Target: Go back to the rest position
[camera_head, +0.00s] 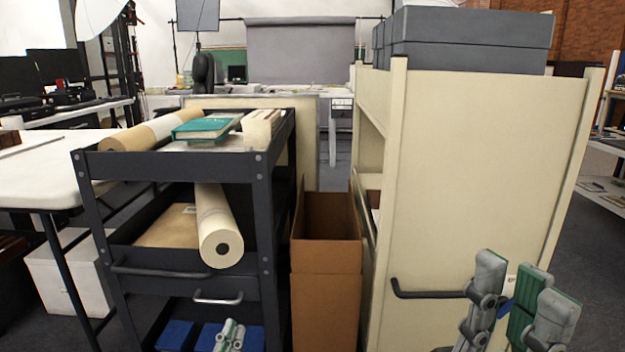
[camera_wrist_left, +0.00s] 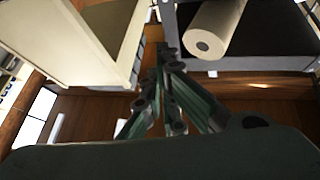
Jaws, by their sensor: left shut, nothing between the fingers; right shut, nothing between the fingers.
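My left gripper (camera_head: 229,335) shows only as grey and green fingertips at the bottom edge of the head view, in front of the dark cart's lower shelf. In the left wrist view its fingers (camera_wrist_left: 164,52) come together at the tips and hold nothing. My right gripper (camera_head: 518,302) is at the lower right of the head view, in front of the cream cart's end panel. Its grey and green fingers point up and hold nothing. Both grippers are shut.
A dark metal cart (camera_head: 184,262) with paper rolls and a teal book (camera_head: 201,128) stands at left. A tall open cardboard box (camera_head: 326,300) stands between it and the cream cart (camera_head: 470,170), which carries grey boxes (camera_head: 472,30). A white table (camera_head: 40,170) is far left.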

